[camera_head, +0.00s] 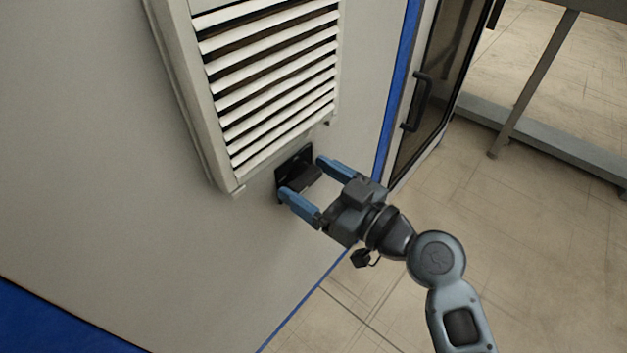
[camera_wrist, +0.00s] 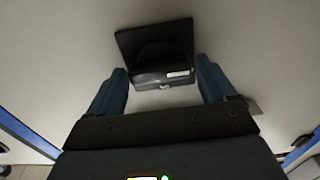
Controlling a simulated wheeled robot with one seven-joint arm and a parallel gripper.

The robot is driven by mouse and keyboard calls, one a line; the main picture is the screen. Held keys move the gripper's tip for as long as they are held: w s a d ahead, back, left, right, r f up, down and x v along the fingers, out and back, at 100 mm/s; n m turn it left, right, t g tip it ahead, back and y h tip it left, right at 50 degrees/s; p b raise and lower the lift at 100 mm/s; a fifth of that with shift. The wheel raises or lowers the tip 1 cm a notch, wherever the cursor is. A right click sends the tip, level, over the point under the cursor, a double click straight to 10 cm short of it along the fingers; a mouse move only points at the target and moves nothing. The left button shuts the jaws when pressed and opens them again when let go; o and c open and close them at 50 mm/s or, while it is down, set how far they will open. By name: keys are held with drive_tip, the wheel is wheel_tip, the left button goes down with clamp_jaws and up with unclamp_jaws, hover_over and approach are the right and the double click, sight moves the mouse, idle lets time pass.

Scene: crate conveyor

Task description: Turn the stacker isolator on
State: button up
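The isolator, a black square plate with a protruding black handle (camera_head: 304,181), is mounted on the grey panel just below the louvred vent. In the wrist view the isolator's square plate (camera_wrist: 150,45) and its handle block (camera_wrist: 163,78), with a small pale label, show between my fingers. My gripper (camera_head: 308,178) is open, with one blue finger on each side of the handle. In the wrist view my gripper (camera_wrist: 163,85) shows gaps between each finger and the handle. Whether the fingertips reach past the handle's front is hard to tell.
The white louvred vent (camera_head: 270,75) sits directly above the isolator, its frame close to my fingers. A glazed door with a black handle (camera_head: 416,101) stands to the right, past a blue edge strip (camera_head: 397,88).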

drive_tip(key=c, duration=0.8)
drive_tip(key=shift+o, duration=0.2)
drive_tip(key=shift+m, duration=0.3)
drive_tip(key=m, duration=0.3)
drive_tip(key=shift+w+d, duration=0.1)
drive_tip(key=shift+d, duration=0.05)
drive_tip(key=m, duration=0.4)
drive_tip(key=shift+m, duration=0.4)
drive_tip(key=m+p, duration=0.2)
drive_tip(key=m, duration=0.3)
drive_tip(key=shift+d+f, duration=0.1)
drive_tip(key=shift+f+m+p, duration=0.15)
drive_tip(key=shift+m+p, duration=0.9)
drive_tip(key=shift+m, duration=1.05)
